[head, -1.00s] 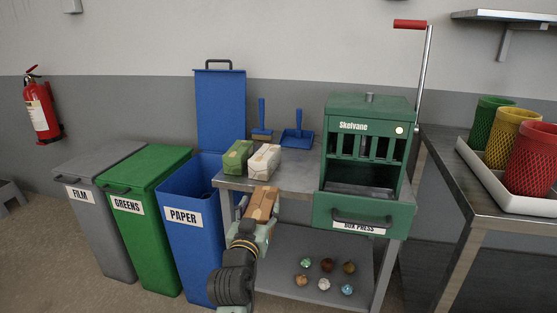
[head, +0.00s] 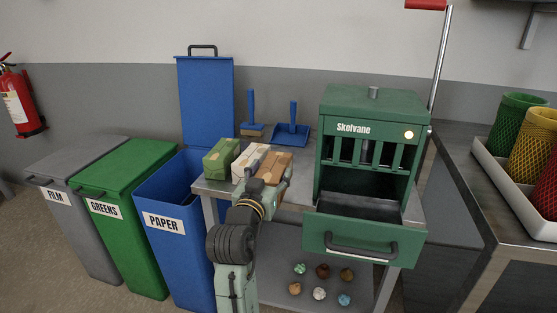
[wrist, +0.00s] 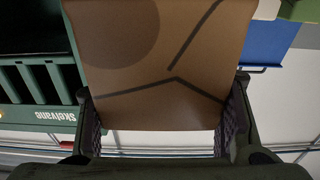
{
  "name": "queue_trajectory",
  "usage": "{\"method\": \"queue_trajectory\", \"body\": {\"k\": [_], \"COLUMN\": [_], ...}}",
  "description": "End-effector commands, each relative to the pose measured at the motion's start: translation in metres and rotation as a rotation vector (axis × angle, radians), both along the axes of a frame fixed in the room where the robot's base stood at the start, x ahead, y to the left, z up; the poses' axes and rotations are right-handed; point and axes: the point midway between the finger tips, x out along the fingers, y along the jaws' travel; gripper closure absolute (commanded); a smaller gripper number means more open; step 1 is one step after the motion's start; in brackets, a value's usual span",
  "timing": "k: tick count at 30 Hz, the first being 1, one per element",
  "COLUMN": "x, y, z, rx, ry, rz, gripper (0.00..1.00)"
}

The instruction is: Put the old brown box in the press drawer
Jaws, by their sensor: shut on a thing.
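The old brown box (head: 274,166) is in my gripper, at the right of the two other boxes in the head view. My gripper (head: 262,186) is shut on it. In the wrist view the brown box (wrist: 160,60) fills the middle, with dark marks on its face, between the two fingers (wrist: 160,135). I cannot tell whether the box touches the table. The green press (head: 365,150) stands to the right of my gripper. Its drawer (head: 365,238) is pulled out toward me and its visible inside looks empty.
A green box (head: 221,157) and a whitish box (head: 250,161) sit on the metal table's left end. The open blue paper bin (head: 170,222) stands left of the table. A dustpan (head: 291,132) and brush (head: 251,128) are behind. Several crumpled balls (head: 320,293) lie on the lower shelf.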

Motion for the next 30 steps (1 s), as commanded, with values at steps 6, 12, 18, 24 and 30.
{"method": "queue_trajectory", "body": {"k": [6, 12, 18, 24, 30], "x": [0.058, 0.097, 0.109, 0.108, 0.108], "y": [-0.019, -0.032, -0.035, -0.035, -0.034], "z": [-0.001, -0.007, -0.012, -0.037, -0.045], "rx": [0.000, 0.001, 0.001, -0.001, 0.000], "ry": [0.001, 0.001, 0.001, 0.004, -0.002], "rz": [-0.002, -0.001, 0.000, 0.001, 0.001], "gripper": [0.71, 0.71, 0.71, 0.71, 0.71]}}
